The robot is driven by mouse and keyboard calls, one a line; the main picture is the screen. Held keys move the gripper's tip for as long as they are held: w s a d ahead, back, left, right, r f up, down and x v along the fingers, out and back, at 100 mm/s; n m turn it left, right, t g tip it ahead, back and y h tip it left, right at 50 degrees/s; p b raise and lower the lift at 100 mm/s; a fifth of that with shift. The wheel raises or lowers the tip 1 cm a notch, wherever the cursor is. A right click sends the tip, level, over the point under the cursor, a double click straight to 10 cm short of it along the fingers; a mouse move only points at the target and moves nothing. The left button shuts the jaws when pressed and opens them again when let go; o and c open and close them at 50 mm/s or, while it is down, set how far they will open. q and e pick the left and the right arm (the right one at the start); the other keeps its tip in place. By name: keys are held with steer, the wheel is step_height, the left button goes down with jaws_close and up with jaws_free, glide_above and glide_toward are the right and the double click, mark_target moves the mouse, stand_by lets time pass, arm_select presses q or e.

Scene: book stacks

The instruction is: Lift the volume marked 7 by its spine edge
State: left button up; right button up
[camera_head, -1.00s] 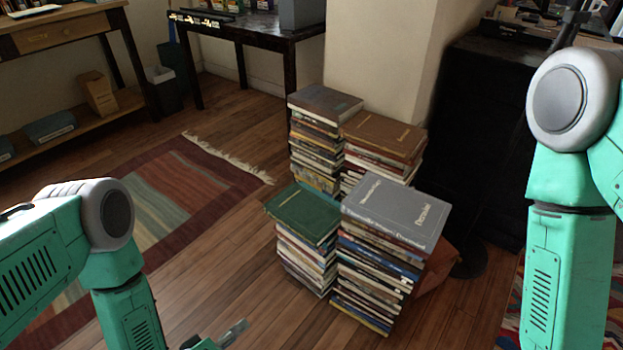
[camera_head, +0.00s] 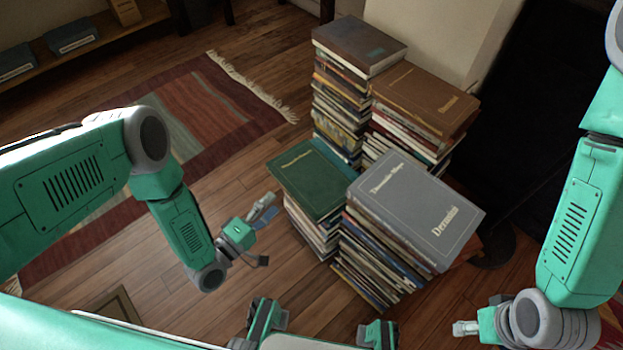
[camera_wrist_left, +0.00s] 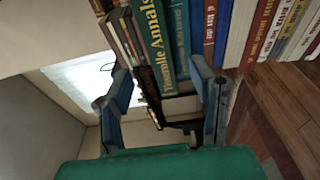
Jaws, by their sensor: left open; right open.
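No mark 7 is readable on any book. Stacked books stand on the floor, including a green-topped stack (camera_head: 310,182) and a grey-topped stack (camera_head: 416,205). My left gripper (camera_head: 266,230) is open, left of the green-topped stack's lower part, and appears apart from it. In the left wrist view its open fingers (camera_wrist_left: 163,85) point toward a row of spines, with nothing held between them. A green spine with gold letters (camera_wrist_left: 152,45) is ahead, beside a teal spine (camera_wrist_left: 178,35). My right gripper (camera_head: 468,328) is open at the lower right, away from the books.
A brown-topped stack (camera_head: 425,95) and a dark-topped stack (camera_head: 358,45) stand behind. A striped rug (camera_head: 190,110) lies to the left. A dark cabinet (camera_head: 540,130) stands to the right.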

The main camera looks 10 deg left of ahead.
mark_target(287, 192)
arm_select(q)
steer(key=shift+x, duration=1.15)
steer(key=b+x, duration=0.1)
steer(key=x, duration=0.1)
steer(key=b+x, duration=0.1)
steer(key=x, duration=0.1)
steer(key=shift+d+f+b, duration=0.15)
steer(key=shift+f+b, duration=0.05)
steer(key=shift+b, duration=0.1)
steer(key=shift+w+d+r, duration=0.1)
steer(key=shift+w+d, duration=0.1)
steer(key=shift+w, duration=0.1)
jaws_close()
